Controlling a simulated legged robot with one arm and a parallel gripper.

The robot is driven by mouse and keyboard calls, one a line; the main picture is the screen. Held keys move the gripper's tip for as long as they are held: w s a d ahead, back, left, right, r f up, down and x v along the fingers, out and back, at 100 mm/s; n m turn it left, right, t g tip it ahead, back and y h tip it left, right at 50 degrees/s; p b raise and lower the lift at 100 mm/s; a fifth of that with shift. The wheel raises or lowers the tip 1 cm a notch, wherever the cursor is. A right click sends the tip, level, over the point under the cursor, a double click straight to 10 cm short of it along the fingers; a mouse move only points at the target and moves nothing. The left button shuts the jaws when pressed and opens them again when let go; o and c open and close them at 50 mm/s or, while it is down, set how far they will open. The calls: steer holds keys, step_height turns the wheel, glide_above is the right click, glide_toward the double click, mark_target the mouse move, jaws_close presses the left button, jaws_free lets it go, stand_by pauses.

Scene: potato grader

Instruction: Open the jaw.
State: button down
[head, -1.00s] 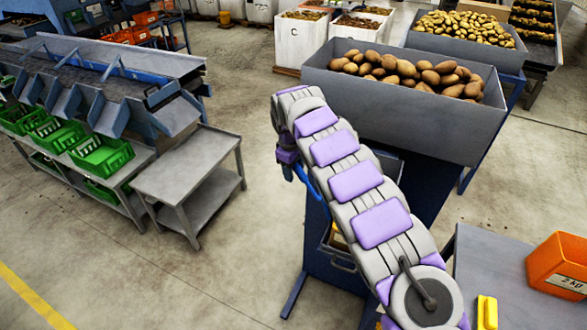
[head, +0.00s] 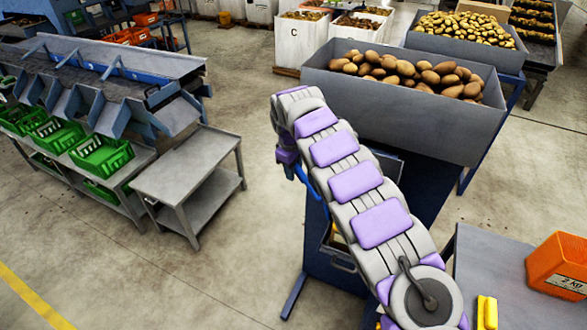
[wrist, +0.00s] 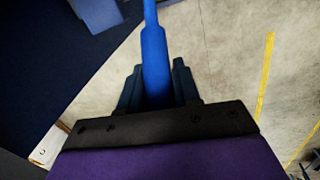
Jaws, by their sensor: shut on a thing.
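My gripper (wrist: 156,76) shows in the wrist view with its two dark fingers closed on either side of a bright blue bar (wrist: 154,45). The bar runs up between the fingers and out of the top of the picture. In the head view my gripper (head: 288,165) hangs at the far end of my arm, mostly hidden behind it. A thin blue strip (head: 309,182) shows beside it, slanting down to the right; it looks like the same bar. The fingertips cannot be made out in the head view.
A dark blue stand with an open drawer (head: 341,258) is below my arm. A grey hopper of potatoes (head: 400,105) is behind. A grey table (head: 185,165) stands left, beside green crates (head: 100,155). Floor between is clear.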

steer(key=shift+d, duration=0.1)
steer(key=d+y+b, duration=0.1)
steer(key=b, duration=0.1)
steer(key=d+r+y+b, duration=0.1)
steer(key=b, duration=0.1)
steer(key=shift+s+r+t, duration=0.15)
steer(key=shift+s+t, duration=0.2)
steer(key=shift+t, duration=0.05)
steer(key=d+y+b, duration=0.1)
steer(key=b, duration=0.2)
steer(key=s+d+r+y+b, duration=0.1)
steer(key=b, duration=0.2)
steer(key=d+t+y+b, duration=0.1)
steer(key=b, duration=0.2)
steer(key=shift+s+d+r+y, duration=0.2)
steer(key=shift+d+r+y, duration=0.1)
steer(key=shift+d, duration=0.1)
steer(key=c, duration=1.2)
jaws_free()
steer(key=o, duration=0.3)
steer(key=shift+d, duration=0.3)
steer(key=shift+r, duration=0.1)
steer(key=shift+a, duration=0.1)
